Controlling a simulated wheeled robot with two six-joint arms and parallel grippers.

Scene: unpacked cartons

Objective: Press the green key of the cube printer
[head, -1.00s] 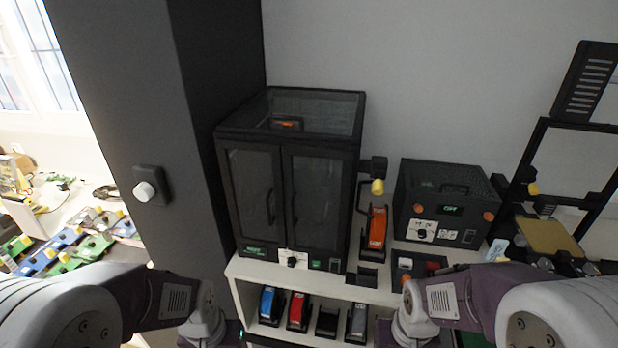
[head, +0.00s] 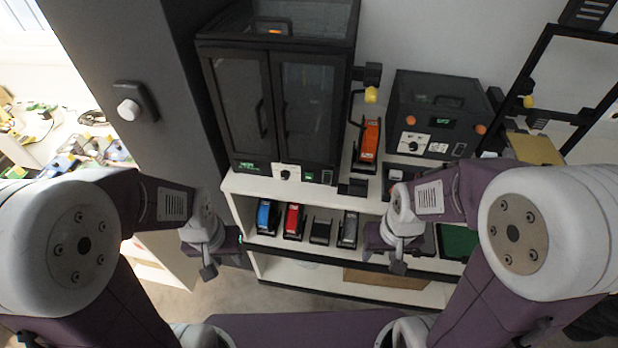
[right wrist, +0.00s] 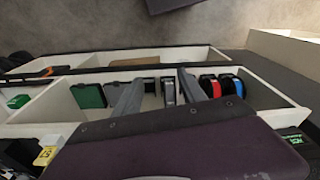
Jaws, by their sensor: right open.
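The cube printer, as far as I can tell, is the tall black cabinet (head: 250,100) with two glazed doors on the white shelf unit. Its doors look shut. Its lower front strip has a lit green display at left, a dark knob on a white label, and a small green key (head: 327,177) at right. My left gripper (head: 208,272) hangs in front of the shelf unit, below and left of the cabinet; its jaws cannot be made out. My right gripper (head: 398,267) is below and right of the cabinet. In the right wrist view it (right wrist: 158,82) is open, fingers apart, above the shelf.
Blue, red, black and grey cartridges stand in the shelf compartment (head: 228,190). An orange cartridge (head: 368,138) stands right of the cabinet. A black box (head: 440,95) with orange knobs and a green display stands further right. A dark column (head: 150,60) rises at left.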

